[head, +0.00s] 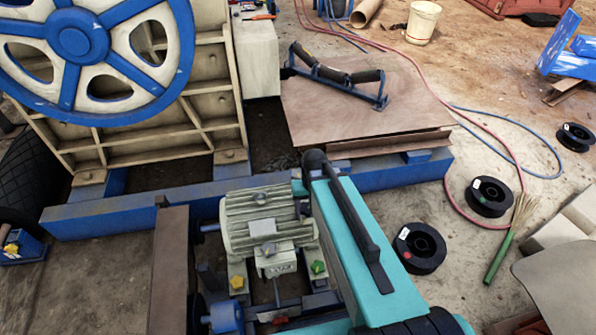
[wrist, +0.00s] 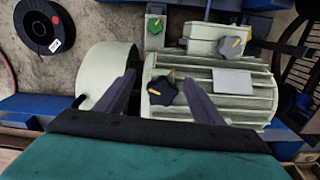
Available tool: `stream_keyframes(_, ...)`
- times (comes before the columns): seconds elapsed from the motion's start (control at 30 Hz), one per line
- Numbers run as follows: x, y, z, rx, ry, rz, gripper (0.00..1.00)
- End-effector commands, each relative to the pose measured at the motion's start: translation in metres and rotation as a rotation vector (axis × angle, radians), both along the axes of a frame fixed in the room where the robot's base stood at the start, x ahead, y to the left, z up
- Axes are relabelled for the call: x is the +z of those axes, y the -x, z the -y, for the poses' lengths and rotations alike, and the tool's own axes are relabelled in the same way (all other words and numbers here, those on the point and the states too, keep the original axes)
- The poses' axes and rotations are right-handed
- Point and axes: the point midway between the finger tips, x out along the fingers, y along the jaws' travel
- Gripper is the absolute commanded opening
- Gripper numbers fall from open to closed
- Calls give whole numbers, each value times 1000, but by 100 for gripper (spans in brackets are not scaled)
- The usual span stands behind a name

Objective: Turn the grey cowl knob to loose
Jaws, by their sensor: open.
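The finned motor (head: 265,220) shows in the head view and fills the middle of the wrist view (wrist: 220,97). A dark blue-black lobed knob (wrist: 162,93) with yellow marks sits on the fins near the pale round cowl (wrist: 105,65). My gripper (wrist: 160,79) is open, its two grey fingers on either side of the dark knob in the picture. I cannot tell the height gap or whether they touch it.
A green knob (head: 318,267) and a yellow knob (head: 237,282) stand on the motor's base. A blue beam (head: 150,208) runs behind the motor. Black cable spools (head: 420,247) lie on the floor to the right. A large blue flywheel (head: 78,42) stands at the left.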

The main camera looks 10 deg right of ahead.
Motion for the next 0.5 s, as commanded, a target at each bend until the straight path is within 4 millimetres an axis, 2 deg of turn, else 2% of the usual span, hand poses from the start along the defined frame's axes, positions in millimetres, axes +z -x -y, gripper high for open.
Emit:
stream_keyframes(0.03, 2, -10, 0, -30, 0, 1, 62)
stream_keyframes(0.27, 14, -44, -1, -202, -1, 1, 62)
stream_keyframes(0.5, 37, -94, -1, -461, -3, 0, 62)
